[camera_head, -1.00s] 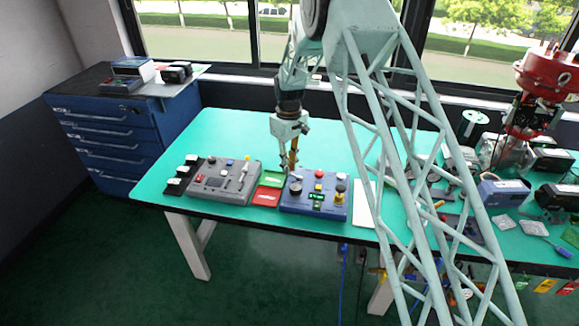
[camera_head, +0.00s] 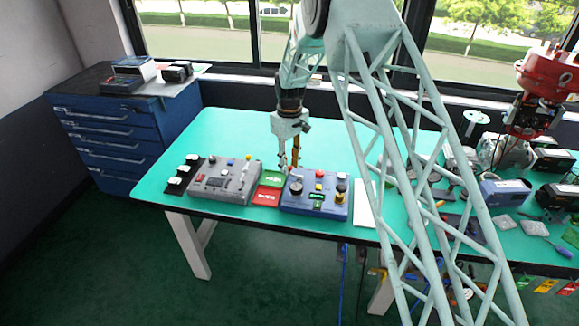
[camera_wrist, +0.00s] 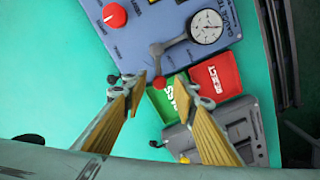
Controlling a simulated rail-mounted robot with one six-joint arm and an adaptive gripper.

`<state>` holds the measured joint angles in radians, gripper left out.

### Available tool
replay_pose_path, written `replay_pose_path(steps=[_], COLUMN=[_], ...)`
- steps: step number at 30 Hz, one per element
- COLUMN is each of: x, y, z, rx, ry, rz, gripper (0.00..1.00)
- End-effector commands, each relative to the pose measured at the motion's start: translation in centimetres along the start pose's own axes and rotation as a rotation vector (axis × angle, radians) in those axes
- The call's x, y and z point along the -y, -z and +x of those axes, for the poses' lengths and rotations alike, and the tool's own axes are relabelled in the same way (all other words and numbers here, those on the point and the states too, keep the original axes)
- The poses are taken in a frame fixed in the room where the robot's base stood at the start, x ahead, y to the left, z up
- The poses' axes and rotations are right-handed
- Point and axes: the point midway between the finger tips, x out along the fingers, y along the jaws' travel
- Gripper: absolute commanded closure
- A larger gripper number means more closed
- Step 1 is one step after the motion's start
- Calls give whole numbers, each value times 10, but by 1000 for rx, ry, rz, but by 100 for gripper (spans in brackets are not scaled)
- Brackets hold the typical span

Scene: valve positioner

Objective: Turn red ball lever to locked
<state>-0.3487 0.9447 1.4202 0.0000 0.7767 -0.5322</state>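In the wrist view a small red ball (camera_wrist: 160,82) sits at the end of a grey lever (camera_wrist: 172,43) beside the round gauge (camera_wrist: 206,26) on the blue gauge tester box (camera_wrist: 150,38). My gripper (camera_wrist: 164,84) is open, with one fingertip on each side of the ball. I cannot tell whether either fingertip touches it. In the head view my gripper (camera_head: 289,169) points down at the back left edge of the blue box (camera_head: 330,209). The lever is too small to make out clearly there.
Green (camera_head: 273,178) and red (camera_head: 267,194) plates lie left of the blue box. A grey panel box (camera_head: 212,190) stands further left. A white sheet (camera_head: 364,200) lies to the right. The bench behind my gripper is clear.

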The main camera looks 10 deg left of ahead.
Motion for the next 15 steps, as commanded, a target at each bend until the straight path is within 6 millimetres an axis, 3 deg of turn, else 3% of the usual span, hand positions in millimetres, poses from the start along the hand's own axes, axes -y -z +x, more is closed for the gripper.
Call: replay_pose_path(steps=[15], x=[0], y=[0], z=[-64], rx=[-1], ry=[-1], rz=[0], gripper=[74])
